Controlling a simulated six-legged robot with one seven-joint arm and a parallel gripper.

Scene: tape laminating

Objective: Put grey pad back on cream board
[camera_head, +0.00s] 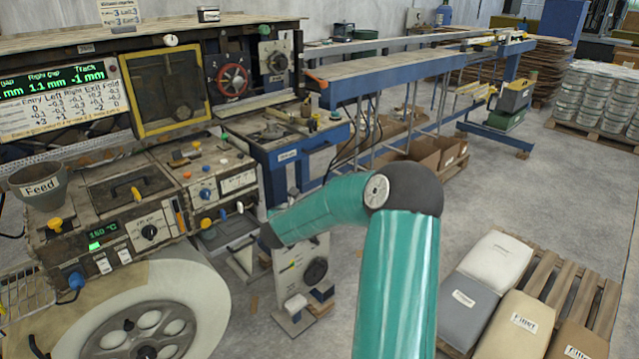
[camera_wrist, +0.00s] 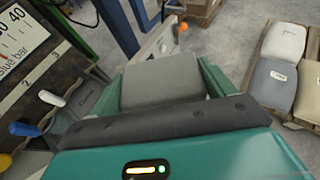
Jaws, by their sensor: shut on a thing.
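My gripper (camera_wrist: 163,72) shows in the wrist view, its two green fingers on either side of a plain grey block, which looks like the grey pad (camera_wrist: 162,84). The gripper is shut on this pad. In the head view my green arm reaches left toward the machine front, and I cannot make out the pad there. I cannot pick out the cream board with certainty. A pale panel with a black knob (camera_head: 315,268) stands low, just beyond the arm's dark end.
The worn machine (camera_head: 120,205) with knobs and a large white roll (camera_head: 150,310) fills the left. Levers with blue and white handles (camera_wrist: 25,129) are close left of my gripper in the wrist view. Filled sacks (camera_head: 463,310) lie on a pallet at right.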

